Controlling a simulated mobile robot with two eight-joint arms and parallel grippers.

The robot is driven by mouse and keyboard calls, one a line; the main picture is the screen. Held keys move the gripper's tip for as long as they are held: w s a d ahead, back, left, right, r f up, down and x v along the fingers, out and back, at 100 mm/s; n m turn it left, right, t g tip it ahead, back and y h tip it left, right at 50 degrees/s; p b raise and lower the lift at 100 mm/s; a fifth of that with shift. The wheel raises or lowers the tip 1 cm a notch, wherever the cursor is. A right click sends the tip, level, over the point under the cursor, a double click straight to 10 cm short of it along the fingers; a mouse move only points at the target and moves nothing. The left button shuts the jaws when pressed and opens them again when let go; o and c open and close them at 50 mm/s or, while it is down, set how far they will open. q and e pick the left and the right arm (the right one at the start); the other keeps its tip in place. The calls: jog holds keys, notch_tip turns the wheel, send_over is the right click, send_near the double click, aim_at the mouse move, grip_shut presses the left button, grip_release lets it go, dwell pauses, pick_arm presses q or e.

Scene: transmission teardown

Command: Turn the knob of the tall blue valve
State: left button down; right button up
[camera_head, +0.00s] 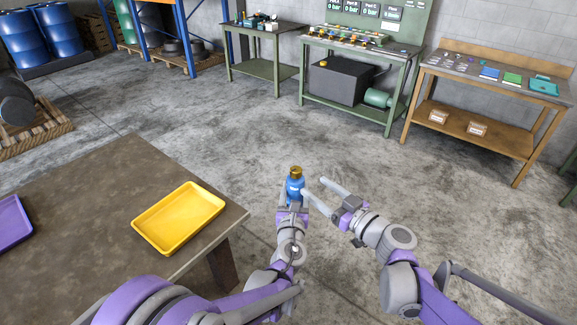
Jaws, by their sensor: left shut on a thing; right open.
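The tall blue valve (295,188) is held upright in my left gripper (293,204), in the middle of the head view. Its knob (295,171) is brass-coloured and sits on top, clear of the fingers. My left gripper is shut on the valve's blue body, and its fingers partly hide the lower part. My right gripper (322,190) is open just to the right of the valve, with its two fingers pointing up and left towards it. The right fingers are lower in the picture than most of the knob, and they look apart from it.
A brown table (100,190) at the left bears a yellow tray (180,218) and a purple tray (12,222). Green benches (262,68) and a wooden workbench (495,72) with parts stand along the back wall. The grey floor (225,125) between is clear.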

aim_at(292, 168)
jog(key=x, duration=1.2)
jog(key=shift+w+r, duration=0.1)
jog(key=shift+r, duration=0.05)
grip_shut()
